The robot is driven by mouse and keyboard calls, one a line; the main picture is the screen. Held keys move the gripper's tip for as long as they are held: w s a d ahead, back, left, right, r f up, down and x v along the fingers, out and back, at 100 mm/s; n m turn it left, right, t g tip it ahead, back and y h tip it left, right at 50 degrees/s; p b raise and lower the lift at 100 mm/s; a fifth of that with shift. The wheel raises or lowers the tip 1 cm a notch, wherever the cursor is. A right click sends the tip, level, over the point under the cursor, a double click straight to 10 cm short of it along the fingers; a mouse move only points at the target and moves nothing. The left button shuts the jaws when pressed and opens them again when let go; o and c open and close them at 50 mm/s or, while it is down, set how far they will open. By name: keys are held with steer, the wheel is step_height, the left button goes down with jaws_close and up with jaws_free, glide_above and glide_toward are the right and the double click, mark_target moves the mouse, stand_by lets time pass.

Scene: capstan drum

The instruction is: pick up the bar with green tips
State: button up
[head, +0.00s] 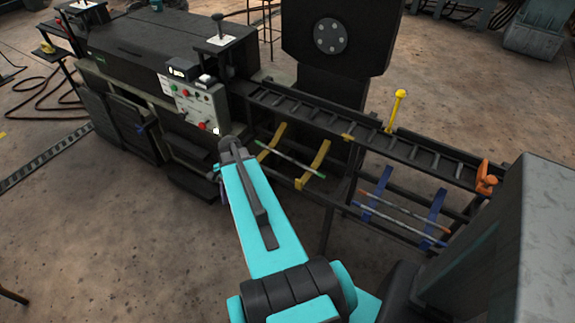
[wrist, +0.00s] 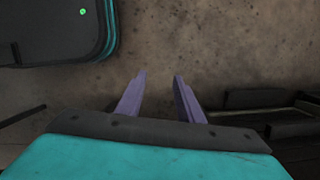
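The bar with green tips (head: 290,159) is a thin dark rod lying across two yellow brackets on the lower part of the black rack, in the head view. Its tips look green; the middle is greyish. My gripper (wrist: 158,88) shows in the wrist view as two purple fingers, spread apart with nothing between them, over bare floor. In the head view my teal arm hides most of the gripper, which is left of the yellow brackets and away from the bar. The bar cannot be made out in the wrist view.
The rack's upper rail (head: 350,123) runs above the brackets. A control panel (head: 190,102) and dark machine stand left. A grey cabinet (head: 535,225) is at right.

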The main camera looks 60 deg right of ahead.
steer(key=s+d+r+m+t+b, duration=0.1)
steer(key=d+r+m+b, duration=0.15)
steer(key=d, duration=0.35)
steer(key=s+d+r+m+t+h+b, duration=0.1)
steer(key=d+m, duration=0.2)
steer(key=d, duration=0.3)
steer(key=s+d+r+m+t+b, duration=0.1)
steer(key=d+r+m+b, duration=0.15)
steer(key=d, duration=0.35)
steer(key=s+d+r+m+h+b, duration=0.1)
steer(key=s+d+r+m+b, duration=0.1)
steer(key=s+d+r+m, duration=0.2)
steer(key=s+d+r+m+t+h+b, duration=0.1)
steer(key=s+d+r+m, duration=0.3)
steer(key=s+d, duration=0.2)
steer(key=d, duration=0.2)
steer(key=shift+d+b, duration=0.35)
glide_toward(289, 158)
steer(key=shift+b+x, duration=0.3)
steer(key=shift+x, duration=0.95)
steer(key=shift+d+f, duration=0.1)
steer(key=shift+d, duration=0.1)
steer(key=shift+x, duration=2.5)
steer(key=shift+w+a, duration=0.1)
steer(key=shift+w, duration=0.05)
